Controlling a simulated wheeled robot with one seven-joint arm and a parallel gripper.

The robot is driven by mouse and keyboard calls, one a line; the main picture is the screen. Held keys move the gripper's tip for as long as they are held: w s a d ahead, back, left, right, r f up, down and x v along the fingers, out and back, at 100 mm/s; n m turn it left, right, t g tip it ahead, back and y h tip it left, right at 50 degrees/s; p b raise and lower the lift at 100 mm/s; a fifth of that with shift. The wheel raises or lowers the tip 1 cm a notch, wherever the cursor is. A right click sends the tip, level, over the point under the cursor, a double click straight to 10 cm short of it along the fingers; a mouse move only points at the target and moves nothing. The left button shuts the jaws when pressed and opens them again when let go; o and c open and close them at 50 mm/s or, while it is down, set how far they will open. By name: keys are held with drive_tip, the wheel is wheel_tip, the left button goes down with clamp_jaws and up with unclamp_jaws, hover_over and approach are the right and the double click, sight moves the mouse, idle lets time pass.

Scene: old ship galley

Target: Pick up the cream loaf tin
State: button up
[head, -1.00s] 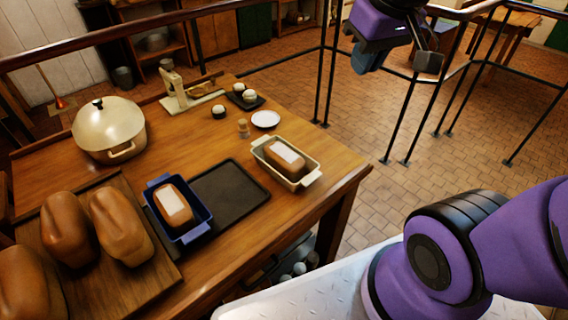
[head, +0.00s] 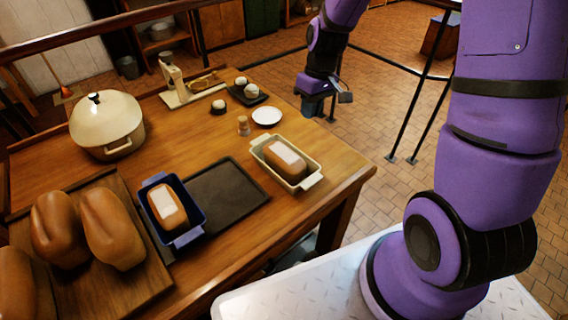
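The cream loaf tin (head: 312,180) stands upright near the right edge of the wooden table, with a handle at each end. A brown loaf with a white patch on top (head: 286,159) lies in it. My gripper (head: 326,112) hangs up and to the right of the tin in the picture, near the table's far right edge and apart from the tin. Its fingers are small and partly hidden, so whether they are open does not show.
A blue loaf tin (head: 188,237) with a similar loaf stands left of a dark tray (head: 228,196). A cork-topped jar (head: 243,126) and white saucer (head: 267,116) stand behind the cream tin. A large cream pot (head: 107,125) and several loaves on a board (head: 150,275) occupy the left.

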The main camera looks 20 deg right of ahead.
sight(299, 151)
drive_tip(key=shift+w+a+f, duration=0.1)
drive_tip(key=shift+a+f, duration=0.25)
drive_tip(key=shift+f, duration=1.8)
drive_tip(key=shift+a+f, duration=0.35)
drive_tip(key=shift+f, duration=1.85)
drive_tip(key=shift+w+a+f, duration=0.1)
drive_tip(key=shift+a+f, duration=0.25)
drive_tip(key=shift+f, duration=1.8)
clamp_jaws()
